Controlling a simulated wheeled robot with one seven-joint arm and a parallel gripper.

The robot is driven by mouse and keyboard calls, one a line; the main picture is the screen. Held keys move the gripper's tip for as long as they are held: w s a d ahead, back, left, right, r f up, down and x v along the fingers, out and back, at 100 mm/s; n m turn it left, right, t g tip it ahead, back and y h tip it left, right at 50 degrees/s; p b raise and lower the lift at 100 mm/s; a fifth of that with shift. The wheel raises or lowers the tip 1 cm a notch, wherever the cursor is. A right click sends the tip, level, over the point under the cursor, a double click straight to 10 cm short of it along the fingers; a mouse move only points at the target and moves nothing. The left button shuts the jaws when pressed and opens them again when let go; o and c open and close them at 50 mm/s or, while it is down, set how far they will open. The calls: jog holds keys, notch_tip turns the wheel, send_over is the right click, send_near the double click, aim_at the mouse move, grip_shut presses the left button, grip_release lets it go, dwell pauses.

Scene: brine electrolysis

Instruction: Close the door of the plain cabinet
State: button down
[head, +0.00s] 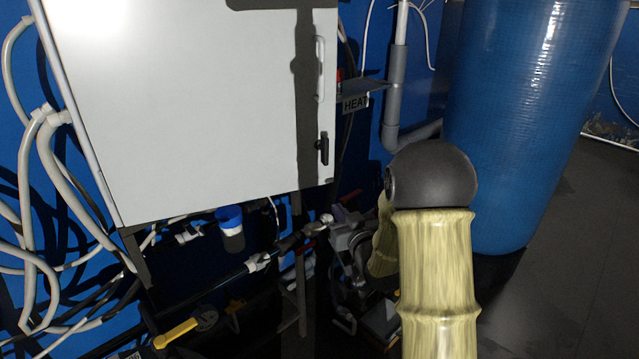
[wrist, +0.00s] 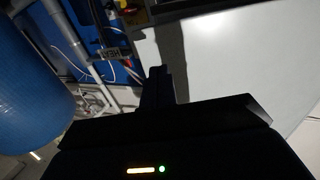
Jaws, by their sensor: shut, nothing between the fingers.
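The plain cabinet's white door (head: 190,100) fills the upper left of the head view, with a pale handle (head: 320,70) and a black latch (head: 323,150) near its right edge. The door looks nearly flush with the cabinet, but I cannot tell whether a gap remains. It also shows as a grey-white panel in the wrist view (wrist: 235,60). My gripper (wrist: 157,72) is shut and empty, a dark shape before the door's edge side in the wrist view. Contact cannot be told.
A large blue tank (head: 530,120) stands at the right, behind my arm. A HEAT sign (head: 355,104) and a grey pipe (head: 396,100) are just right of the cabinet. Hoses hang at the left. Pipes and a yellow-handled valve (head: 176,333) lie below. Dark floor is clear at far right.

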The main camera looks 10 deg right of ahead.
dwell(0.3)
jog(key=p, duration=0.6)
send_near(315, 179)
jog(key=x, duration=0.6)
jog(key=shift+r, duration=0.2)
jog(key=shift+w+a+f, duration=0.1)
jog(key=shift+w, duration=0.35)
